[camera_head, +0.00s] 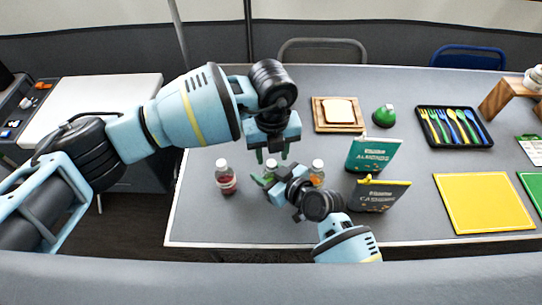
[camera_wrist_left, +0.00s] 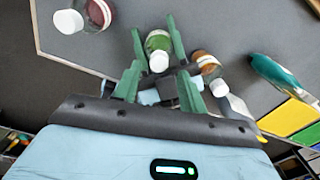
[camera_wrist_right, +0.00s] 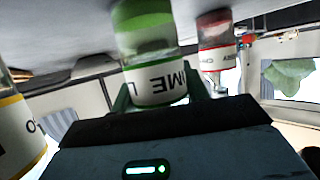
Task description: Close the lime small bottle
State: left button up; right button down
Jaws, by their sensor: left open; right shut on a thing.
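The lime small bottle (camera_head: 270,175) stands on the grey table between two other bottles, with a white cap on top. In the left wrist view the white cap (camera_wrist_left: 158,61) shows from above; I cannot tell how tightly it sits. My left gripper (camera_head: 272,157) is open above the bottle, fingers pointing down on either side of the cap. My right gripper (camera_head: 280,185) is shut on the bottle's body low down from the front. In the right wrist view the lime bottle (camera_wrist_right: 150,60) appears upside down between its fingers; the cap is hidden there.
A red bottle (camera_head: 226,178) stands left and an orange bottle (camera_head: 317,173) close right. Almonds (camera_head: 372,154) and cashews (camera_head: 372,196) packs stand further right. A toast board (camera_head: 318,125), cutlery tray (camera_head: 419,112) and yellow board (camera_head: 483,205) lie beyond.

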pick_arm(q)
jog(key=shift+r, duration=0.95)
jog(key=shift+c, duration=0.3)
